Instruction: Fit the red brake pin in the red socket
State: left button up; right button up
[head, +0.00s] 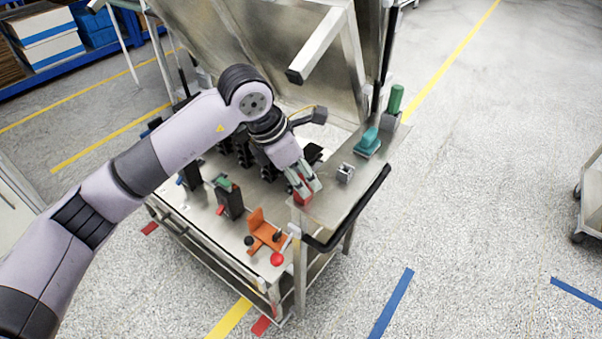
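My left gripper (306,182) points down over the near end of the steel side shelf (325,208). A small red piece (303,196) shows at and between its fingertips. The fingers partly hide it, so I cannot tell whether it is the red brake pin, the red socket or both together. I cannot tell whether the fingers touch it or grip it. My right gripper is not in view.
Along the shelf stand a grey block (345,173), a teal piece (368,140) and a green cylinder (396,99). An orange bracket (262,232), a red ball knob (277,259) and a black device (229,199) are on the lower deck. A raised metal lid (270,45) stands behind.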

pick_arm(q)
jog(key=shift+o, duration=0.3)
jog(key=v, duration=1.2)
jog(key=shift+o, duration=0.6)
jog(key=o, duration=1)
notch_tip(320, 180, up, 9)
jog(key=p, duration=0.5)
